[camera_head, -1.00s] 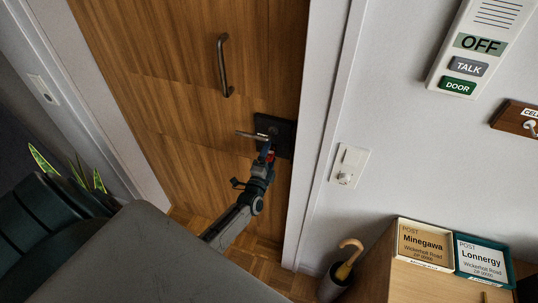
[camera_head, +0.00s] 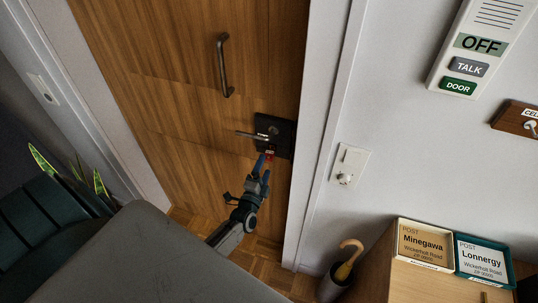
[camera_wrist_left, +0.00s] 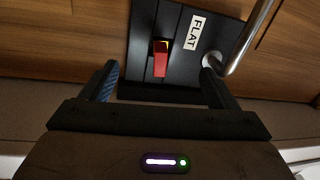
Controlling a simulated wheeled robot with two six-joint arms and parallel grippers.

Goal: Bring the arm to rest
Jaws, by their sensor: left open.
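My left gripper (camera_head: 262,165) is just below the black lock plate (camera_head: 284,143) on the wooden door (camera_head: 180,90). In the left wrist view the gripper (camera_wrist_left: 159,70) has its fingers apart with nothing held between them. A red tab (camera_wrist_left: 160,60) on the plate shows beyond the gap between the fingers. The metal lever handle (camera_head: 250,135) sticks out leftward from the plate, and its round base (camera_wrist_left: 212,60) shows close to the right finger in the wrist view. The plate carries a "FLAT" label (camera_wrist_left: 195,32). My right gripper is not in view.
A vertical pull handle (camera_head: 223,65) is higher on the door. A wall switch (camera_head: 347,165), an intercom (camera_head: 480,45), a cabinet with two post trays (camera_head: 425,266) and an umbrella stand (camera_head: 331,286) are to the right. A plant (camera_head: 98,180) stands at left.

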